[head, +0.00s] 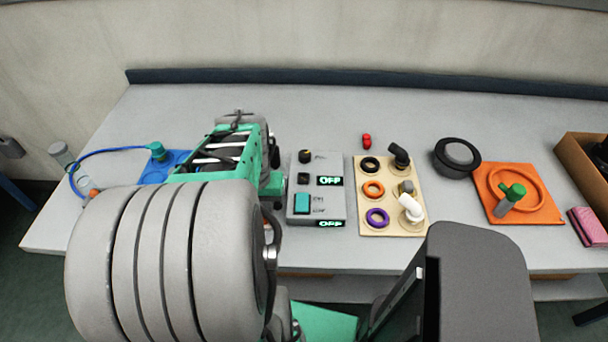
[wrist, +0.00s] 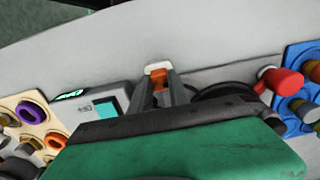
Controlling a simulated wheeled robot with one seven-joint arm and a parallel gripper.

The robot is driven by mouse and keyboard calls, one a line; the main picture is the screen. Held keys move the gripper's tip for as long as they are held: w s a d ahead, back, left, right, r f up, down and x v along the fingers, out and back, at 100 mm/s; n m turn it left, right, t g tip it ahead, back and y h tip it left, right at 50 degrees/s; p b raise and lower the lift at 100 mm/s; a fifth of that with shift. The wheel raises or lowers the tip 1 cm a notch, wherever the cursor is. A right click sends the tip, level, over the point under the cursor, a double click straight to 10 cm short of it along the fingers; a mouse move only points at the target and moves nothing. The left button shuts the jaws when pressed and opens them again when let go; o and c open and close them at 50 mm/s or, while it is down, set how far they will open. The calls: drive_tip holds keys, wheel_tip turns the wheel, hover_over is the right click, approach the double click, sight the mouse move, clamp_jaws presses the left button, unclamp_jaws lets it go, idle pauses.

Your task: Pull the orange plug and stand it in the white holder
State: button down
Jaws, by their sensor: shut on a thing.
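My gripper (wrist: 159,78) shows in the wrist view, with its two grey fingers shut on the orange plug (wrist: 159,88). The plug shows as a small orange patch between the fingers. A small white piece (wrist: 157,68), which looks like the white holder, shows right at the fingertips. I cannot tell whether the plug stands in it, touches it or is apart from it. In the head view my own arm hides the fingers, the plug and the white holder.
The grey control box (head: 318,205) with OFF displays and the beige board (head: 391,215) of rings lie right of my arm. A blue plate (head: 168,163) with a blue hose (head: 100,152) lies left.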

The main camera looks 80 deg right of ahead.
drive_tip(key=c, duration=0.7)
unclamp_jaws()
wheel_tip(320, 180, up, 9)
drive_tip(key=p, duration=0.7)
drive_tip(key=shift+f, duration=0.3)
